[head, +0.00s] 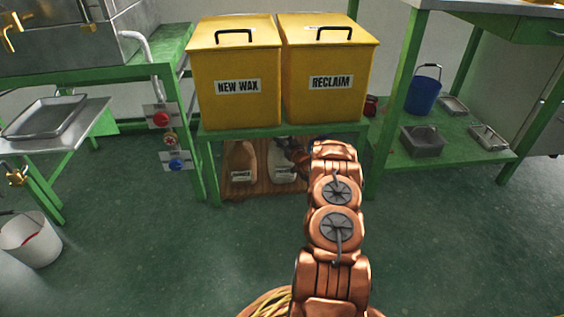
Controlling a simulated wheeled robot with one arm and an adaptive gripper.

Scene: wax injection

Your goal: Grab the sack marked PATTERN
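Two sacks stand on a brown wooden base under the green stand. The left one is a tan-brown sack (241,160) with a small white label, too small to read with certainty. The right one is a paler, whitish sack (281,173), also with a small label that I cannot read clearly. My arm reaches forward from the bottom of the head view, and my gripper (292,152) is at the upper right of the pale sack, partly covering it. I cannot tell whether it touches the sack or whether its fingers are open or shut.
Yellow bins marked NEW WAX (237,100) and RECLAIM (328,95) stand on the green stand (290,130) above the sacks. A red and a blue knob sit left of the stand. A shelf with a blue bucket (424,92) is right. The floor in front is clear.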

